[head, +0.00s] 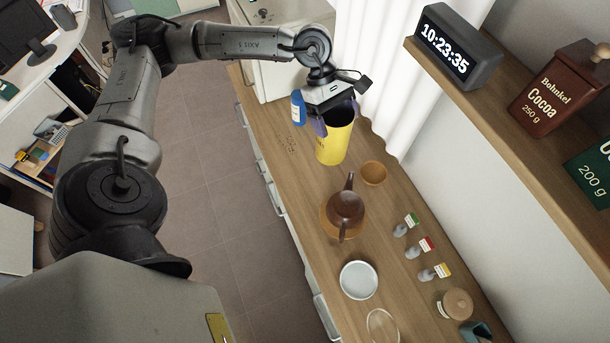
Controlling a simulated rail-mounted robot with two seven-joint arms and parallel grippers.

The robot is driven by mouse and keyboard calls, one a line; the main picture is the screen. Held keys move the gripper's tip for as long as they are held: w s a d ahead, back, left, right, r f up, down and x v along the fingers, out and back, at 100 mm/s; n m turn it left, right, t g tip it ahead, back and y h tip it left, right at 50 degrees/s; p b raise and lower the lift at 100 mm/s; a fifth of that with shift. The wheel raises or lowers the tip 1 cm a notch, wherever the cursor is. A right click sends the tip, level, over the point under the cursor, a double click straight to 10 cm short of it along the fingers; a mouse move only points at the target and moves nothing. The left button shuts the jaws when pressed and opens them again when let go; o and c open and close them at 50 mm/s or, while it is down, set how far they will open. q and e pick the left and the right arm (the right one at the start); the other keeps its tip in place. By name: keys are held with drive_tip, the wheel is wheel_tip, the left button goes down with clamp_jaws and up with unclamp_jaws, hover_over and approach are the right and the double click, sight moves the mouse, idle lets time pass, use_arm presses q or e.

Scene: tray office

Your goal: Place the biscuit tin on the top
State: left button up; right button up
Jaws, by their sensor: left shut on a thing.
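A tall yellow cylindrical tin (334,146) with a dark top is at the far part of the wooden counter. No label on it can be read, so I cannot confirm that it is the biscuit tin. My left gripper (336,115) reaches it from above and is shut on its upper rim, one finger on each side. The tin looks upright; whether its base touches the counter is not clear. My right gripper is not in view.
A blue container (298,108) stands beside the gripper. The wall shelf (500,105) holds a clock (458,45), a cocoa tin (560,90) and a green tin (592,172).

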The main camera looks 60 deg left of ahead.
use_arm(q)
drive_tip(key=s+a+f+n+t+b, duration=0.1)
drive_tip(key=a+f+n+b, duration=0.2)
drive_tip(key=f, duration=0.8)
drive_tip(key=s+a+f+n+t+y+b, duration=0.1)
drive_tip(key=a+f+b, duration=0.5)
drive_tip(key=f, duration=0.6)
drive_tip(key=shift+a+f+n+t+y, duration=0.3)
drive_tip(key=shift+a+n+t, duration=0.35)
drive_tip(key=shift+n, duration=0.55)
drive_tip(key=shift+s, duration=0.1)
drive_tip(key=shift+d+f, duration=0.1)
drive_tip(key=shift+f, duration=0.1)
drive_tip(key=o, duration=1.1)
drive_tip(key=shift+r, duration=0.1)
